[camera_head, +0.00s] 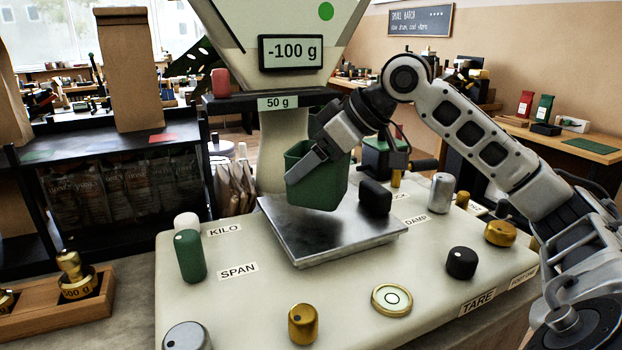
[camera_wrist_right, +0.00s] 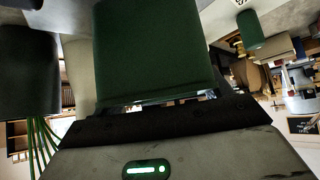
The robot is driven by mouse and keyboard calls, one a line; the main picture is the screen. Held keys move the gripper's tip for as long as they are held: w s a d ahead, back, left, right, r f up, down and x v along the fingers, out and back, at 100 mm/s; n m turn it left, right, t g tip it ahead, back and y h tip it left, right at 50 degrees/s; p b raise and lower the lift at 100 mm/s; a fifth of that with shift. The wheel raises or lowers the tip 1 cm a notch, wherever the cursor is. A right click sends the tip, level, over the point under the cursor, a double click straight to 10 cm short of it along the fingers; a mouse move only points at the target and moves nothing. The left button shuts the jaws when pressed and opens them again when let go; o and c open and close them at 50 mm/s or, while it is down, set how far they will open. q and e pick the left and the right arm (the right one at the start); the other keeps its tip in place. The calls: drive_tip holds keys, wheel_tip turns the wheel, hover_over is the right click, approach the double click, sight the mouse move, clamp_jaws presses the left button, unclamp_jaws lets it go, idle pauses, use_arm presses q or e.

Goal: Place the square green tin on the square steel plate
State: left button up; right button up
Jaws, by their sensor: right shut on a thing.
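The square green tin (camera_head: 318,187) is held in my right gripper (camera_head: 312,160), which is shut on its upper wall. The tin hangs tilted above the rear part of the square steel plate (camera_head: 325,235); whether its lowest corner touches the plate I cannot tell. In the right wrist view the tin (camera_wrist_right: 155,50) fills the upper middle in front of my right gripper (camera_wrist_right: 160,108). A small black block (camera_head: 375,198) is at the plate's right rear edge. My left gripper is not in view.
The scale's display (camera_head: 290,52) reads -100 g. Knobs stand around the plate, among them a green knob (camera_head: 190,255), a black knob (camera_head: 461,262) and a brass knob (camera_head: 302,324). A round level (camera_head: 391,299) lies in front. The plate's front is clear.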

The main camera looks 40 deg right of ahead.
wheel_tip(320, 180, down, 3)
drive_tip(key=shift+r+b, duration=0.1)
drive_tip(key=shift+b, duration=0.35)
drive_tip(key=o, duration=1)
